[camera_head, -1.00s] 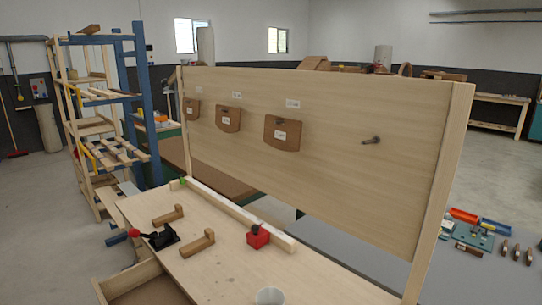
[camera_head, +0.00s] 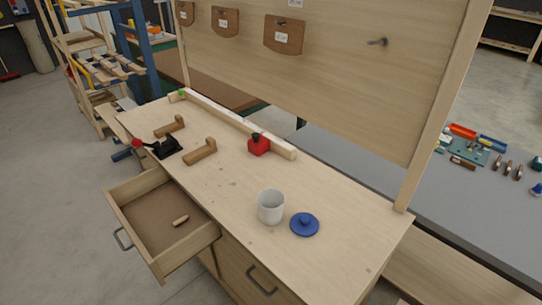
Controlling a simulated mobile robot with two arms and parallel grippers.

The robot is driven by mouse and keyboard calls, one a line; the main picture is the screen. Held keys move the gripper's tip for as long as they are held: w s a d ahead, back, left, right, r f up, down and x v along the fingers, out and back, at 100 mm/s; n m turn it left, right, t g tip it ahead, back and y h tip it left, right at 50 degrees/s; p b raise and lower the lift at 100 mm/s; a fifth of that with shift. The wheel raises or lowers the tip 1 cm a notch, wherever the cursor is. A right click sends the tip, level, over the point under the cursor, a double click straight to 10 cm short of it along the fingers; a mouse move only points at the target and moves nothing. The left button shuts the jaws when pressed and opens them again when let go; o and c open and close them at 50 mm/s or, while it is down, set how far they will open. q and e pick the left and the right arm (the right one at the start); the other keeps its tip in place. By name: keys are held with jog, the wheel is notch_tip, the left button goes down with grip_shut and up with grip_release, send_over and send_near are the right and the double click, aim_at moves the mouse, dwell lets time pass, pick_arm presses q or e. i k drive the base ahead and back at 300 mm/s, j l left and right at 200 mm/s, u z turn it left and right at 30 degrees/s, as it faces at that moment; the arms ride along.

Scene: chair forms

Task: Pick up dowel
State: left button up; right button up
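A small light wooden dowel (camera_head: 181,221) lies in the open drawer (camera_head: 150,212) at the left front of the workbench (camera_head: 240,185). The drawer's brown bottom is otherwise bare. Neither of my grippers shows in the head view, so whether they are open or shut is not visible.
A red block (camera_head: 258,144), wooden handles (camera_head: 201,152) and a black clamp (camera_head: 163,148) sit further back. An upright panel (camera_head: 340,60) with brown templates closes the back. The front benchtop is mostly clear.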

aim_at(184, 218)
jog(key=i+j+u, duration=0.25)
jog(key=i+j, duration=0.2)
jog(key=i+j+u, duration=0.25)
jog(key=i, duration=0.3)
jog(key=j, duration=0.1)
